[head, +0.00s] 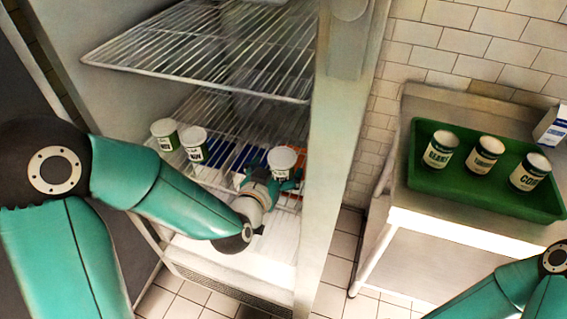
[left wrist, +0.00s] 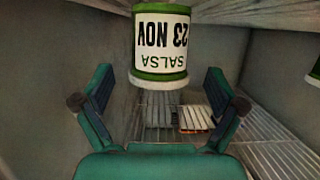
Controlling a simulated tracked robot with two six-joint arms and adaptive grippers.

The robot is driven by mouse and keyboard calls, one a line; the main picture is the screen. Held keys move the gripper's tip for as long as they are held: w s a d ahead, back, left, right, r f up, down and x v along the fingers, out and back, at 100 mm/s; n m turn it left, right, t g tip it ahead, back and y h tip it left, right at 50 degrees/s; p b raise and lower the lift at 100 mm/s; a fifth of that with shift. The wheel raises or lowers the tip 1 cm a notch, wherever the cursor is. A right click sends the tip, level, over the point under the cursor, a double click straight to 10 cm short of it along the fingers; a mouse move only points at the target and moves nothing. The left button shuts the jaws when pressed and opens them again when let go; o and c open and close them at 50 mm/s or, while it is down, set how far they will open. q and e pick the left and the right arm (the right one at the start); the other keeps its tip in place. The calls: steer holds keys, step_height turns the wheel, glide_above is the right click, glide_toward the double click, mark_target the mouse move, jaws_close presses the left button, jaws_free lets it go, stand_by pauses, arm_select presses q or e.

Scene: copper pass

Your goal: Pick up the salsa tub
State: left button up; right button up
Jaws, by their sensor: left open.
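The salsa tub (left wrist: 161,42) is white with green bands and a label reading "SALSA" and "23 NOV", upside down in the left wrist view. In the head view a white tub (head: 283,157), apparently this one, is on the fridge's lower wire shelf, partly hidden by my gripper. My left gripper (head: 272,179) is open just in front of it. In the left wrist view its two fingers (left wrist: 160,88) stand apart, with the tub beyond them and between their lines. My right arm enters at lower right; its gripper is out of view.
Two similar tubs (head: 165,134) (head: 194,143) stand to the left on the lower shelf (head: 213,116). An upper wire shelf (head: 200,75) hangs above. A green tray (head: 420,165) holding three cans sits on the counter at right.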

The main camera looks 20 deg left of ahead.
arm_select(q)
steer(key=x, duration=0.3)
steer(key=shift+w+f, duration=0.15)
steer(key=shift+w, duration=0.15)
steer(key=c, duration=1.5)
